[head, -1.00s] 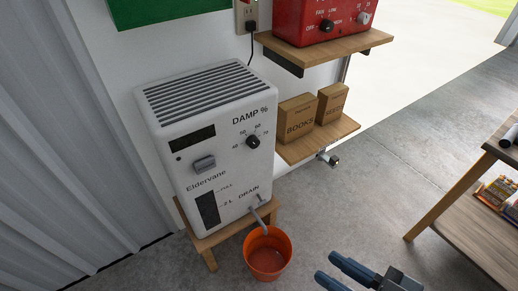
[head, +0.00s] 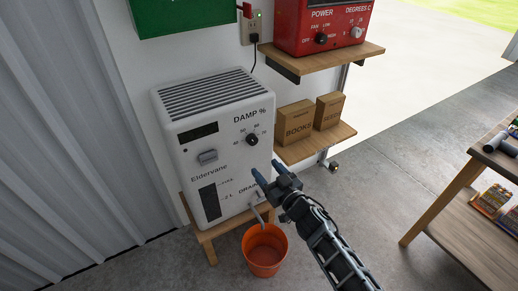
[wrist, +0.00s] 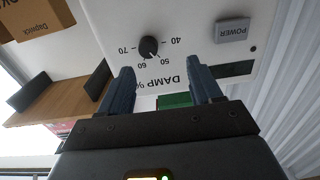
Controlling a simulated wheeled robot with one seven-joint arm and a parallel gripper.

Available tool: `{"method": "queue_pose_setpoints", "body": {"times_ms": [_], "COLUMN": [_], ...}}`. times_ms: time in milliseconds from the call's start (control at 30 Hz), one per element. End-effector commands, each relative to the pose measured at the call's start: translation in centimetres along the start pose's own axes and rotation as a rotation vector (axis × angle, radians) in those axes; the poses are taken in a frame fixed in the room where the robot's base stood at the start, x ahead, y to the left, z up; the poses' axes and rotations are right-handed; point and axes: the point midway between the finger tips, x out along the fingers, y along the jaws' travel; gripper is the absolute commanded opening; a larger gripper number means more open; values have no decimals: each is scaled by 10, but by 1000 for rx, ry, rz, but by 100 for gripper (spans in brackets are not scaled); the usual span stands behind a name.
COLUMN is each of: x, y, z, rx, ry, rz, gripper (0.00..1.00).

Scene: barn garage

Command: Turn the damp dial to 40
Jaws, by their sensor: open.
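The damp dial (head: 252,139) is a round black knob on the front of a white dehumidifier (head: 230,165), under the label DAMP %. Marks from 40 to 70 run around its upper side. In the wrist view, the picture is upside down and the dial (wrist: 149,47) shows beyond the fingertips, between them from left to right. I cannot tell exactly where its pointer stands. My gripper (head: 268,172) is open and empty, in front of the lower right of the panel; its two blue fingers also show in the wrist view (wrist: 160,72). The fingers appear apart from the dial.
A power button (wrist: 232,31) sits beside the dial. An orange bucket (head: 265,251) stands under the drain spout. A shelf with boxes (head: 294,124) is right of the dehumidifier, below a red heater (head: 322,25). A wooden workbench (head: 450,215) stands at right. The floor between is clear.

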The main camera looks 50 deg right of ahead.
Motion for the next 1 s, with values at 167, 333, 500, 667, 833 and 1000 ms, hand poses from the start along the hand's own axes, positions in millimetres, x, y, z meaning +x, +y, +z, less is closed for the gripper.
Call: {"method": "queue_pose_setpoints", "body": {"times_ms": [167, 333, 500, 667, 833, 1000], "x": [35, 48, 71, 96, 112, 118], "y": [22, 26, 26, 26, 26, 26], "z": [-9, -10, -10, -10, -10, -11], "rx": [1, 1, 1, 1, 2, 2], "ry": [10, 12, 14, 13, 12, 11], "rz": [16, 18, 17, 17, 17, 17], "gripper": [64, 64, 64, 64, 64, 64]}}
